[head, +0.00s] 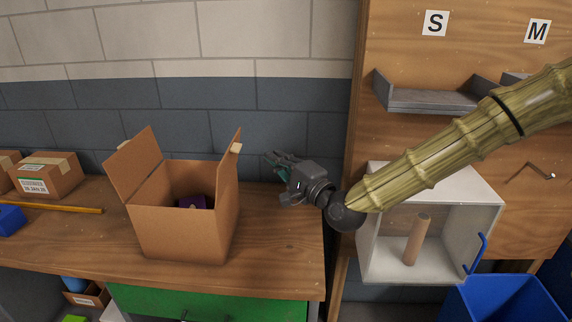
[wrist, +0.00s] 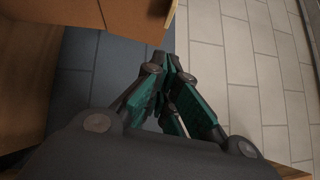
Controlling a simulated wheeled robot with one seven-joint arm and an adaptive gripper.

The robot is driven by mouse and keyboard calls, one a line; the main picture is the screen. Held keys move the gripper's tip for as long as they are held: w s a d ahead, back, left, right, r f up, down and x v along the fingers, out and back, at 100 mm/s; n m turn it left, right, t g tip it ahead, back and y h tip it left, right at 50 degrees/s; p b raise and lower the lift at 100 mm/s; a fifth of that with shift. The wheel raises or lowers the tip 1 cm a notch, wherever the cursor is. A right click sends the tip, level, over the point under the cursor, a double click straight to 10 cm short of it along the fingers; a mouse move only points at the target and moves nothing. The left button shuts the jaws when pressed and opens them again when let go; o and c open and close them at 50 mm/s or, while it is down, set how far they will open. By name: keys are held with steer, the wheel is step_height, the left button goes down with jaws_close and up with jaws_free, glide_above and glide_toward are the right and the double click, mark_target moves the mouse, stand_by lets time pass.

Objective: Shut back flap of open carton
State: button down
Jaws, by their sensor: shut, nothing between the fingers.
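The open brown carton (head: 180,233) stands on the wooden bench. One flap (head: 133,166) rises at its left and leans outward; another (head: 229,168) stands up at its right, with a pale tab at its top corner. I cannot make out a separate raised flap along the back edge. A purple item (head: 193,202) lies inside. My gripper (head: 272,158) is shut and empty, to the right of the right flap, apart from it in the head view. In the wrist view my fingertips (wrist: 168,62) are together just below a brown cardboard panel (wrist: 138,14).
A taped, labelled box (head: 46,175), a yellow bar (head: 62,208) and a blue bin (head: 10,220) are at the left. A white open cabinet (head: 480,215) with a wooden cylinder (head: 417,240) is at the right, below a grey shelf (head: 430,99). The block wall is behind.

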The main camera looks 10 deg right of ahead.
steer(key=w+a+r+p, duration=0.1)
steer(key=w+a, duration=0.2)
steer(key=a, duration=0.2)
steer(key=shift+w, duration=0.15)
stand_by(0.3)
steer(key=shift+a, duration=0.1)
